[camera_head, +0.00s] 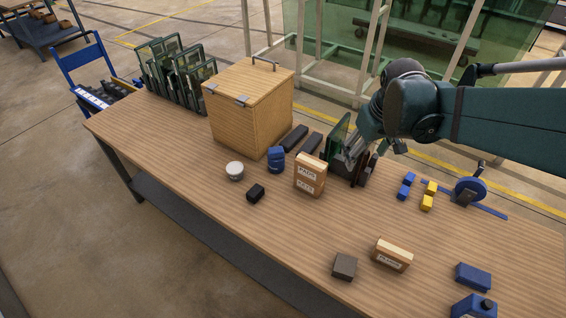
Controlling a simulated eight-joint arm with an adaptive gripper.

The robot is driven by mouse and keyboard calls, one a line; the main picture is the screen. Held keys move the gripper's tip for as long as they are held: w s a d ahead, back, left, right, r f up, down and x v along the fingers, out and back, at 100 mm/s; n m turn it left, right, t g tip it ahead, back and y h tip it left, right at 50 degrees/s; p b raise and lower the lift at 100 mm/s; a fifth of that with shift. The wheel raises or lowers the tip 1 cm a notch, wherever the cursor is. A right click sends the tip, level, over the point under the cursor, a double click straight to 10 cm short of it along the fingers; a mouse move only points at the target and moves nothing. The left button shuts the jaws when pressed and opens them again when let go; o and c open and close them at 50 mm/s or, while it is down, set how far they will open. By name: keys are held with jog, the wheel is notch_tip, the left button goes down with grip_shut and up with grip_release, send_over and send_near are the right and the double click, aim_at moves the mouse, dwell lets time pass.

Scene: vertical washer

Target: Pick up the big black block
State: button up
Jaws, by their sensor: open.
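Several dark blocks lie on the wooden table (190,160); I cannot tell for sure which is the big black block. A small black block (255,193) lies near the front edge, left of centre. A larger dark grey block (344,266) lies near the front edge, right of centre. Two long dark blocks, one left (294,138) and one right (310,144), lie beside the wooden box. My gripper (362,169) is open, pointing down near the table's back edge, right of the long blocks. Nothing shows clearly between its fingers, which are partly hidden.
A lidded wooden box (248,107) stands behind. Labelled boxes (310,175) (393,254), a blue cylinder (276,160) and a round white-topped can (235,171) stand around. Green panes (337,139) stand close by my gripper. Blue (406,186) and yellow (428,195) blocks lie right.

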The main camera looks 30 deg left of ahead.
jog(key=s+a+f+n+g, duration=0.15)
jog(key=a+f, duration=0.35)
jog(key=a, duration=0.5)
jog(key=a+f+n, duration=0.3)
jog(key=a+f, duration=0.3)
jog(key=a, duration=0.3)
jog(key=n+g+h+b, duration=0.1)
jog(key=n+h, duration=0.1)
jog(key=n, duration=0.1)
send_over(255, 190)
notch_tip(255, 190, down, 14)
jog(key=shift+f, duration=0.15)
jog(key=shift+f, duration=1.3)
jog(key=shift+s+f, duration=0.1)
jog(key=shift+f, duration=2.5)
